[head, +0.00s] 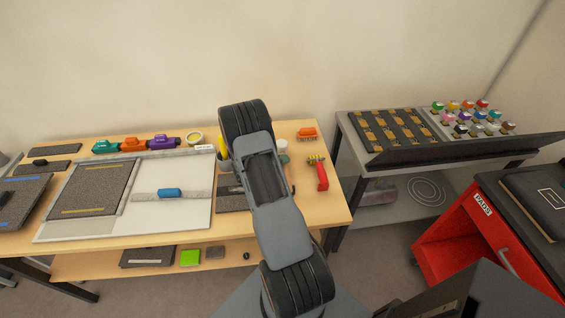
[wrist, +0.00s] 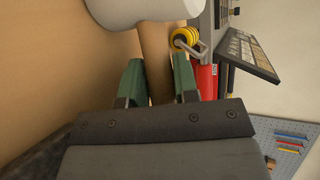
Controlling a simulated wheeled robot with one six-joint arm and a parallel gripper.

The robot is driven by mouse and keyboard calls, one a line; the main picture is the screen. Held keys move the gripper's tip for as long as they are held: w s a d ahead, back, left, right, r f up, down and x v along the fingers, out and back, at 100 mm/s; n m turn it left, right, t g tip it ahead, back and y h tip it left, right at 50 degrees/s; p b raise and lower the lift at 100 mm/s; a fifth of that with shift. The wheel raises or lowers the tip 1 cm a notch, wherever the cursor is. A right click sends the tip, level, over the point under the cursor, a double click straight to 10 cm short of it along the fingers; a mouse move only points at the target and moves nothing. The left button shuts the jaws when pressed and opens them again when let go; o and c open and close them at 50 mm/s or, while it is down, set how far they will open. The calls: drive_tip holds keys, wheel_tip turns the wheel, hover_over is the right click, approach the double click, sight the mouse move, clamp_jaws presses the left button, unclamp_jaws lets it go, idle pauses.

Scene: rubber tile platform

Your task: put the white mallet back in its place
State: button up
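The white mallet has a white cylindrical head (wrist: 145,9) at the top of the wrist view and a brown handle (wrist: 156,65) running down from it. My gripper (wrist: 159,75) has green fingers on both sides of the handle, with no clear gap showing, and looks shut on it. In the head view a small white piece beside my arm (head: 282,145) looks like the mallet head, near the back of the wooden table (head: 230,240). Whether the head touches the table is unclear.
A red-handled tool with a yellow end (head: 321,173) lies close on the right, with an orange block (head: 307,132) behind it. A grey bench (head: 345,135) and red cabinet (head: 455,247) stand right.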

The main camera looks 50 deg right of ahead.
drive_tip(key=o, duration=0.6)
drive_tip(key=shift+c, duration=0.2)
drive_tip(key=shift+a, duration=0.15)
drive_tip(key=b+v, duration=0.1)
drive_tip(key=v, duration=1.2)
drive_tip(key=shift+a+r, duration=0.2)
drive_tip(key=shift+r, duration=0.1)
